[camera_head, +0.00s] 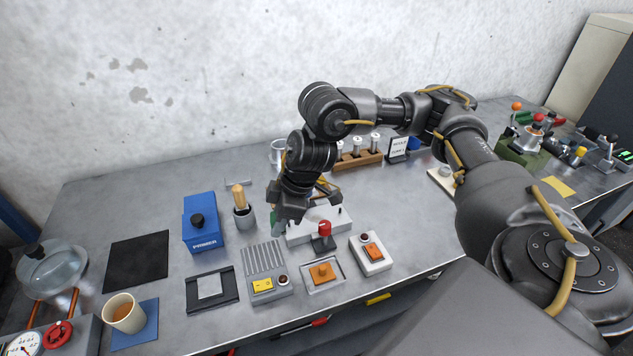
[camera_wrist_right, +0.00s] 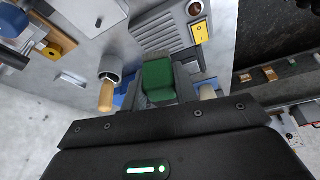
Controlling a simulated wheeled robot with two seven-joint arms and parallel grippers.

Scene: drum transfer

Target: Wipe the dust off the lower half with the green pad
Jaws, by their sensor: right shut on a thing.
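My right gripper (camera_head: 284,216) reaches down over the middle of the table, beside the grey cup. In the wrist view the right gripper (camera_wrist_right: 160,88) is shut on a green pad (camera_wrist_right: 158,76), a small block between its fingers. In the head view the arm and fingers largely hide the pad. A grey ribbed plate (camera_head: 263,257) with a yellow switch lies just in front of the gripper; it also shows in the wrist view (camera_wrist_right: 170,32). I cannot tell which object is the lower half, and I make out no dust. My left gripper is not in view.
The blue box (camera_head: 201,222) and the grey cup with a wooden handle (camera_head: 244,216) stand left of the gripper. A black mat (camera_head: 138,262) lies left.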

